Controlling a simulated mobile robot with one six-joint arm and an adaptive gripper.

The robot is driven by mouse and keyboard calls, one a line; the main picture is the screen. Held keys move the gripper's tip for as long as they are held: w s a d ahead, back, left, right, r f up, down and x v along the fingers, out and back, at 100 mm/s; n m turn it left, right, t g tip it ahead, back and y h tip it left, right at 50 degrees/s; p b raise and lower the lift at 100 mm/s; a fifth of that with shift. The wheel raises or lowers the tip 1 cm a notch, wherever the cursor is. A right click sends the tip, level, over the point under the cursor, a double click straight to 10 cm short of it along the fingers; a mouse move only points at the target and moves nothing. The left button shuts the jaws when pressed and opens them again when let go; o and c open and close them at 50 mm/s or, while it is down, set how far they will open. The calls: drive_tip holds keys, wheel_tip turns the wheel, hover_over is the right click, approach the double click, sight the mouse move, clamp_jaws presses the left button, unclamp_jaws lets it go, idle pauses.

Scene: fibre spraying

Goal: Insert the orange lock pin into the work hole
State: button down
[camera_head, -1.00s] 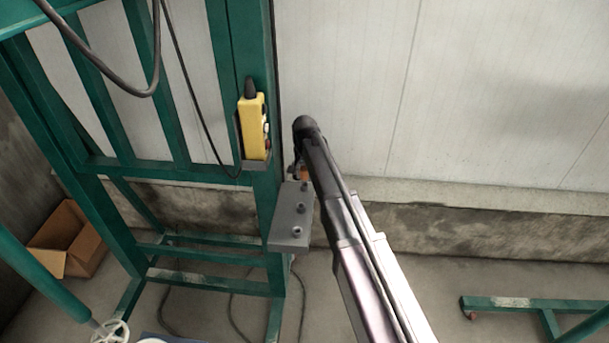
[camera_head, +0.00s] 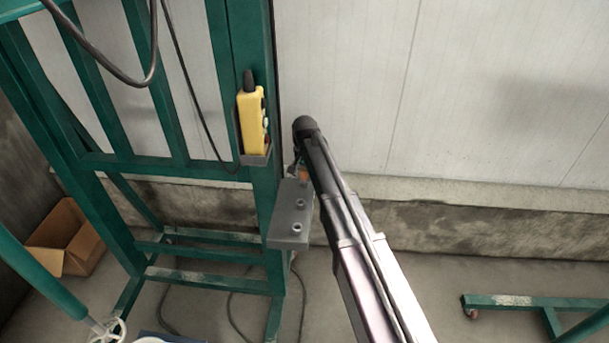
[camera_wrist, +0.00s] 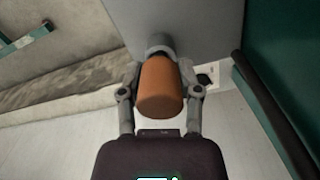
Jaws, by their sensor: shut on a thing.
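My gripper (camera_wrist: 159,72) is shut on the orange lock pin (camera_wrist: 158,92), with one finger on each side of its orange handle. Beyond the handle, a grey collar (camera_wrist: 159,43) meets or overlaps the edge of the grey plate (camera_wrist: 200,22); I cannot tell whether the pin's tip is in a hole. In the head view a bit of the orange pin (camera_head: 304,174) shows beside my arm, at the top end of the grey bracket (camera_head: 287,238). Two round fittings or holes show on the bracket. The work hole at the pin's tip is hidden.
The bracket is fixed to a green frame post (camera_head: 262,195). A yellow control box (camera_head: 253,122) hangs above it, with cables to the left. A cardboard box (camera_head: 70,240) lies at lower left. The pale wall (camera_head: 480,90) stands behind my arm.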

sight(304, 168)
drive_tip(key=shift+f+b, duration=0.65)
drive_tip(key=shift+f, duration=0.1)
drive_tip(key=shift+c, duration=1)
unclamp_jaws()
drive_tip(key=shift+r, duration=0.25)
wheel_tip(304, 168, up, 9)
drive_tip(key=p, duration=0.9)
drive_tip(key=s+d+f+n+b, duration=0.1)
drive_tip(key=s+d+f, duration=0.1)
drive_tip(key=s+d, duration=0.9)
drive_tip(key=s+d+f+n+b, duration=0.1)
drive_tip(key=s+d+n+b, duration=0.1)
drive_tip(key=s+d, duration=1)
drive_tip(key=s, duration=0.3)
drive_tip(key=shift+d+f, duration=0.15)
drive_tip(key=shift+f, duration=0.25)
